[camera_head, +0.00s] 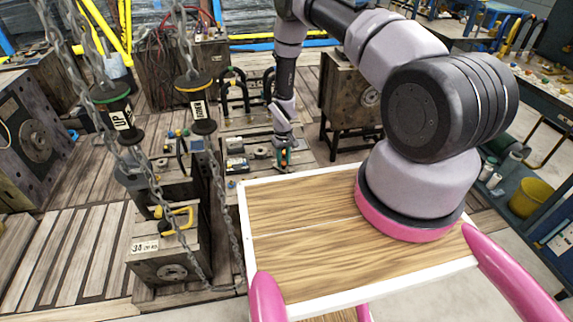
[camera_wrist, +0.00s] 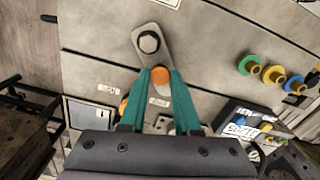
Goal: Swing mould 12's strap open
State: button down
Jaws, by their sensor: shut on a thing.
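My gripper (camera_wrist: 160,78) has its teal fingers closed around the lower end of a grey metal strap (camera_wrist: 152,57) on a mould (camera_wrist: 205,55). The strap hangs from a dark hex bolt at its upper end and slants slightly. An orange part shows between the fingers, and another orange spot shows beside the left finger. Small labels sit beside the fingers, too small to read, so I cannot confirm the number 12. In the head view my gripper (camera_head: 282,158) is down at a low mould among others; the strap is too small to make out there.
In the head view, chains with an UP handle (camera_head: 121,116) and a second handle (camera_head: 202,122) hang at left, above a mould labelled 34 (camera_head: 165,258). My wooden tray top is in front.

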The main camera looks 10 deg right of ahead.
jog(key=n, duration=0.2)
jog(key=s+a+n, duration=0.1)
jog(key=n, duration=0.1)
jog(key=shift+s+n, duration=0.15)
jog(key=shift+n, duration=0.15)
jog(key=n, duration=0.1)
jog(key=s+n, duration=0.1)
jog(key=n, duration=0.3)
jog(key=shift+s+a, duration=0.2)
jog(key=shift+s, duration=0.2)
jog(key=shift+n, duration=0.3)
jog(key=c, duration=0.6)
grip_release()
notch_tip(320, 180, up, 11)
jog(key=shift+f, duration=0.1)
